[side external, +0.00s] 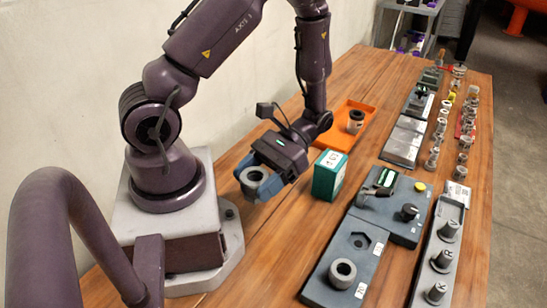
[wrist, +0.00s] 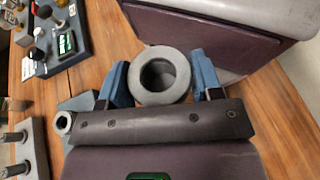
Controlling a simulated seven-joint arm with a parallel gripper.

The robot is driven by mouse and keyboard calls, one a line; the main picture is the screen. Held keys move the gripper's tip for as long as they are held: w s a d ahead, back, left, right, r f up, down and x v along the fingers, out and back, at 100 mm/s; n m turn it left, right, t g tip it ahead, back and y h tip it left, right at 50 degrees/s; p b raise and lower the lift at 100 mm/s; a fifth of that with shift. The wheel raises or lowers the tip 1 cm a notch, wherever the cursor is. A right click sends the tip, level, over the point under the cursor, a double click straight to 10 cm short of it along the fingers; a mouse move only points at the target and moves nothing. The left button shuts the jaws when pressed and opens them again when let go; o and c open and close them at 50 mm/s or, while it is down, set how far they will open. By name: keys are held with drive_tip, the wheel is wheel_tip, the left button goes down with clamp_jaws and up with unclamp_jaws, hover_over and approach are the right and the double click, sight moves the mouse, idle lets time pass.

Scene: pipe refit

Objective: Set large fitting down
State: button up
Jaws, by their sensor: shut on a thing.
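The large fitting, a thick grey ring (side external: 255,177), is held between the blue fingers of my gripper (side external: 259,181). In the wrist view the fitting (wrist: 160,75) sits between the two blue fingertips (wrist: 160,82), with its round bore facing the camera. The gripper is shut on it, beside my base, over the wooden table. In the side view the fitting looks to be above the wood, but I cannot tell the exact gap.
A green box (side external: 328,175) stands right of my gripper. An orange tray (side external: 345,137) holding another fitting (side external: 355,121) lies behind. A grey plate (side external: 318,283) with a grey ring (side external: 342,273) is at the front right. Bare wood (side external: 270,245) lies in front of the gripper.

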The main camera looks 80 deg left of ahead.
drive_tip(key=a+r+m+y, duration=0.1)
drive_tip(key=a+m+y, duration=1.05)
drive_tip(key=a, duration=0.25)
drive_tip(key=w+a+r+m+t+y, duration=0.4)
drive_tip(key=w+a+m+t+y, duration=0.45)
drive_tip(key=a+m+t, duration=0.2)
drive_tip(key=f, duration=1.2)
drive_tip(key=shift+w+d+f, duration=0.2)
drive_tip(key=shift+w+d, duration=0.05)
drive_tip(key=shift+f, duration=2.05)
drive_tip(key=shift+f, duration=0.15)
drive_tip(key=o, duration=1)
drive_tip(key=shift+c, duration=0.2)
